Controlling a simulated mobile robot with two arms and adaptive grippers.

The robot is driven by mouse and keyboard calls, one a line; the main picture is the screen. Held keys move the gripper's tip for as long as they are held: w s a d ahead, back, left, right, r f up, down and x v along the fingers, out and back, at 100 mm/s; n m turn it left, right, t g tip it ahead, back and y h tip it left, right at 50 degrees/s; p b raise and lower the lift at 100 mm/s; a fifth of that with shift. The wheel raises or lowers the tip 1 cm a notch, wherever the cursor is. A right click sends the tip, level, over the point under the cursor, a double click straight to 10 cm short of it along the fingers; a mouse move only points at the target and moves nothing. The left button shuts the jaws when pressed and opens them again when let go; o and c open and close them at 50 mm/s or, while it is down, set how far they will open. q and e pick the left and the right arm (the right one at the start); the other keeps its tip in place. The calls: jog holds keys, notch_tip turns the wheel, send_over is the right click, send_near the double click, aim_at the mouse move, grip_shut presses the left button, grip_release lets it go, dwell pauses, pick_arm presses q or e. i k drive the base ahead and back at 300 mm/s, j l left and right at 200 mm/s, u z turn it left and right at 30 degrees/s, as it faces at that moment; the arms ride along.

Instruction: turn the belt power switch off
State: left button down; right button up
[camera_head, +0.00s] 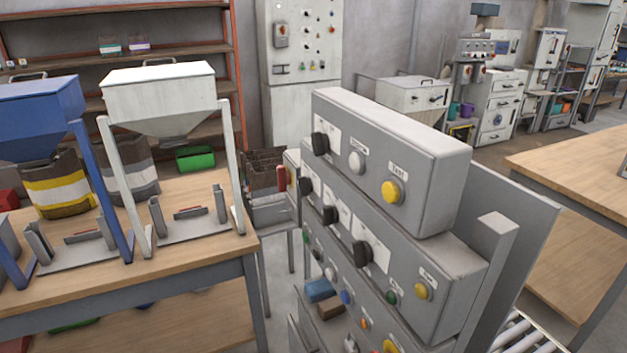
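A grey control stand (395,140) fills the middle of the head view, with stepped panels facing left. Black rotary knobs sit on it: one on the top panel (320,144) and several on the panel below, including the nearest black knob (362,253). A white button (357,161) and a yellow button (391,191) share the top panel. Smaller coloured buttons and another yellow button (421,291) are lower. The labels are too small to read surely, so I cannot tell which control is the belt power switch or its position. Neither of my grippers is in view.
A wooden table (190,270) at left carries a blue hopper (40,115) and a white hopper (160,100). Rollers (515,335) show at the lower right, beside another wooden table (570,180). A blue block (320,289) lies low by the stand.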

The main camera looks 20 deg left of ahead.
aim_at(283, 178)
jog(key=u, duration=0.8)
jog(key=i+j, duration=0.15)
jog(key=j, duration=0.25)
